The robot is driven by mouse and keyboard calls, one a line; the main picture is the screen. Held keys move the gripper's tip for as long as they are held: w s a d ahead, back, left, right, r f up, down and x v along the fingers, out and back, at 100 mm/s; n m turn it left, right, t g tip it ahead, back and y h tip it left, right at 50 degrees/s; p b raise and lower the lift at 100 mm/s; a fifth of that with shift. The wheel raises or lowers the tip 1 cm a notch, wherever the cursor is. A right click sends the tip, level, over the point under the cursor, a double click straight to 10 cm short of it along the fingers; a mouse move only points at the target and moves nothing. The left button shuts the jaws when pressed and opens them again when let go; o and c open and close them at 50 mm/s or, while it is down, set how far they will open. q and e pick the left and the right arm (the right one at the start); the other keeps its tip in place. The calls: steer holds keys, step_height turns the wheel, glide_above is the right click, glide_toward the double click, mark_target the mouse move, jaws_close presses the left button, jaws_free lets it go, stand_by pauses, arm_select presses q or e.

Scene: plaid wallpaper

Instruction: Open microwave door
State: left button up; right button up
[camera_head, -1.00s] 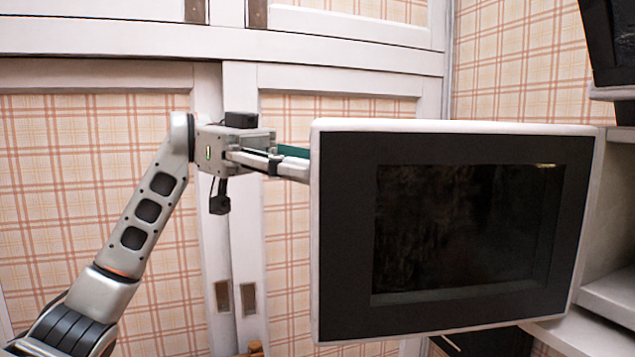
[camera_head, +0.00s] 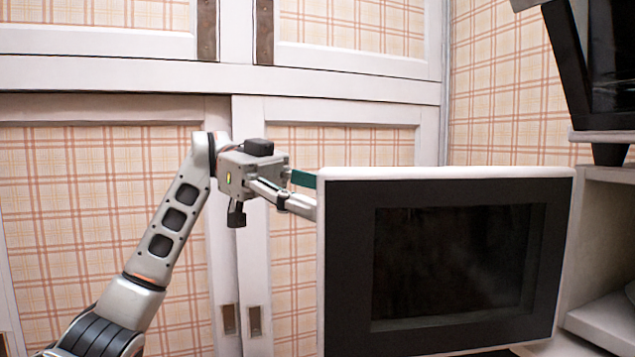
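The microwave door (camera_head: 345,255) is a white-edged panel with a black face and a dark window. It stands swung out, facing me, in the middle right of the head view. My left gripper (camera_head: 305,198) reaches in from the left, at the door's left edge. Its fingertips pass behind the door's edge, so I cannot see whether they are closed on anything. The microwave's body is not clearly visible behind the door. My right gripper is out of view.
Plaid cupboard panels with white frames (camera_head: 225,80) fill the back. A white shelf unit (camera_head: 605,240) is at the right, with a dark appliance (camera_head: 610,60) above it. The space left of the door is free apart from my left arm.

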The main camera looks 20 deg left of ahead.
arm_select(q)
steer(key=shift+o, duration=1)
steer(key=r, duration=0.1)
steer(key=a+r, duration=0.1)
steer(key=r, duration=0.1)
steer(key=shift+r+p, duration=0.1)
steer(key=shift+p, duration=0.3)
steer(key=shift+o, duration=0.7)
steer(key=shift+w+a, duration=0.15)
steer(key=shift+w, duration=0.05)
steer(key=shift+w+a+f+p, duration=0.25)
steer(key=shift+w+f+p, duration=0.05)
steer(key=shift+w+p, duration=0.3)
steer(key=shift+w+a+f+p, duration=0.2)
steer(key=shift+w+f+p, duration=0.05)
steer(key=shift+w+p, duration=0.25)
steer(key=c, duration=0.6)
steer(key=shift+o, duration=0.2)
steer(key=w+p, duration=0.1)
steer(key=w+a+f+p, duration=0.1)
steer(key=p, duration=0.1)
steer(key=w+p, duration=0.1)
steer(key=shift+a+f, duration=0.25)
steer(key=shift+f, duration=0.05)
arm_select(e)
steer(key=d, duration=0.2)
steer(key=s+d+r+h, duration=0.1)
